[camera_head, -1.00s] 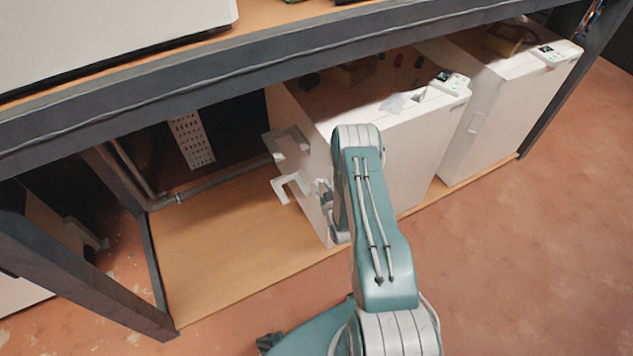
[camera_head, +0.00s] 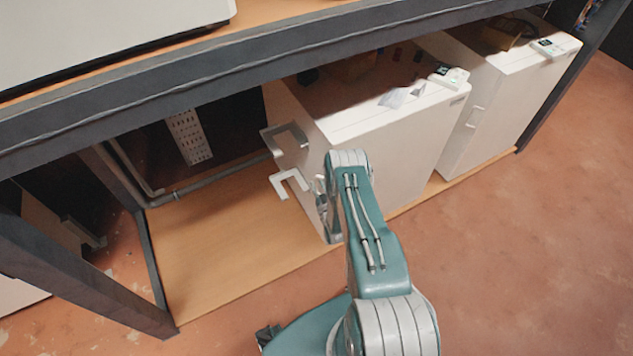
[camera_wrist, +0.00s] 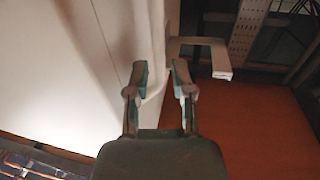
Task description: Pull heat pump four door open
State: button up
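A white heat pump (camera_head: 395,150) stands on the lower shelf, directly in front of my arm. I see no number on it, so I cannot tell if it is number four. Its front looks closed; my arm hides the front's left part. My gripper (camera_head: 324,205) is at the pump's left front edge, partly hidden by my arm. In the wrist view, my gripper (camera_wrist: 160,72) has its two fingers apart, on either side of the pale front edge (camera_wrist: 154,92). A handle there is not clear, and I cannot tell whether the fingers touch anything.
White angled brackets (camera_head: 289,183) stick out from the pump's left side. Another white heat pump (camera_head: 520,105) with a handle (camera_head: 475,117) stands to the right. The dark shelf beam (camera_head: 240,75) crosses above. The wooden shelf (camera_head: 215,240) is bare on the left; the floor in front is clear.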

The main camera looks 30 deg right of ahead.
jog(key=shift+w+d, duration=0.15)
jog(key=shift+w, duration=0.7)
grip_shut()
